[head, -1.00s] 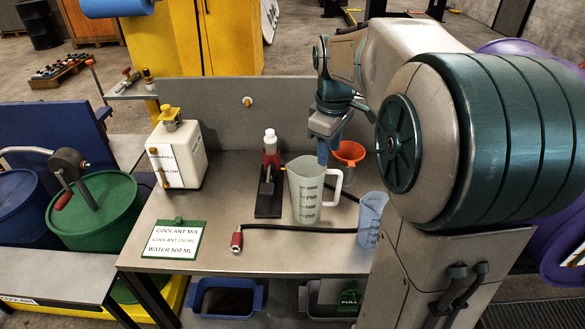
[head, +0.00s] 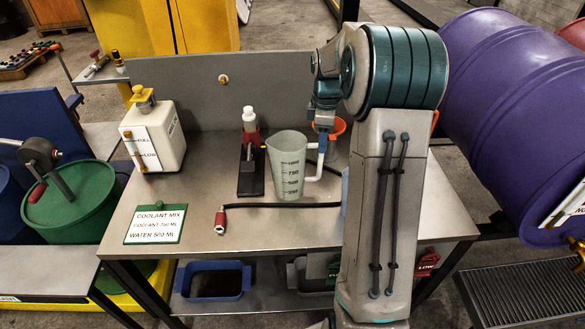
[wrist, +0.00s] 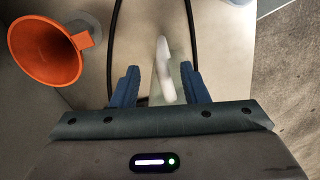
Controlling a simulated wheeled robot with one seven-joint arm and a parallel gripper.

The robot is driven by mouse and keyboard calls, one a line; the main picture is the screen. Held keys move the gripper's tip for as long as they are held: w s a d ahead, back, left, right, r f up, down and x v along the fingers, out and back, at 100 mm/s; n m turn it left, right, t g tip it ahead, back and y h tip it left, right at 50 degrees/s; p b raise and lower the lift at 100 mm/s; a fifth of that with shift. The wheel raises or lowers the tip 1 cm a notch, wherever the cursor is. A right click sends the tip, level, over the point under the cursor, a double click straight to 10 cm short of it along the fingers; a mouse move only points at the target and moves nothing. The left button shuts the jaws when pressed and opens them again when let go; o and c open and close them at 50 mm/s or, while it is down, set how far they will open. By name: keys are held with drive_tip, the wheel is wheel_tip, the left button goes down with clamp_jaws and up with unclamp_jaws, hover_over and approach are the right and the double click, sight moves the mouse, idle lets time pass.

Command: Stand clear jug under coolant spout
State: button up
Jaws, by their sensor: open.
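The clear jug (head: 287,170), tall and translucent with dark volume marks, stands upright on the metal bench. Its white handle (head: 318,168) faces right. My gripper (head: 322,142) is open at the handle's upper side. In the wrist view, the white handle (wrist: 164,70) lies between the two blue fingers of my gripper (wrist: 160,72), with gaps on both sides. A white canister (head: 155,135) with a yellow cap stands at the back left of the bench. A green drum (head: 75,215) with a crank pump (head: 45,160) stands left of the bench. I cannot tell which part is the coolant spout.
An orange funnel (head: 337,128) is close behind my gripper; it also shows in the wrist view (wrist: 45,52). A bottle on a dark stand (head: 250,150) is left of the jug. A black hose (head: 270,206) lies in front. A sign (head: 155,222) lies front left.

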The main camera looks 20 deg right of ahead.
wheel_tip(320, 180, down, 6)
drive_tip(key=shift+s+a+r+p, duration=0.1)
drive_tip(key=shift+r+p, duration=0.05)
drive_tip(key=shift+p, duration=0.35)
drive_tip(key=shift+c, duration=0.2)
